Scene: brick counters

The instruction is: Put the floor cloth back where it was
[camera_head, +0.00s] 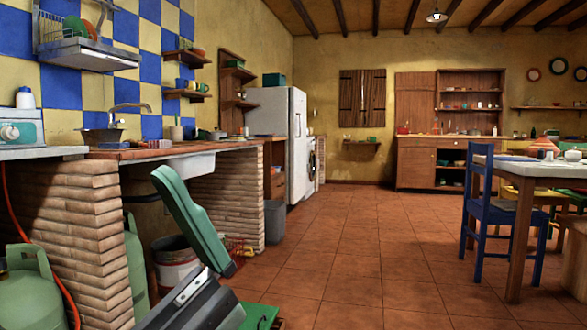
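I cannot make out a floor cloth with certainty in the head view. A small pale item (160,144) lies on the counter near the sink tap, but it is too small to tell what it is. Green and dark grey parts, which look like links of my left arm, rise in the lower left in front of the sink counter.
A brick sink counter (75,210) stands at the left, with a bucket (175,262) beneath and a gas bottle (30,290) in front. A grey bin (275,220) stands farther back. A blue chair (497,210) and table (540,172) are at the right. The tiled floor (360,255) between is clear.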

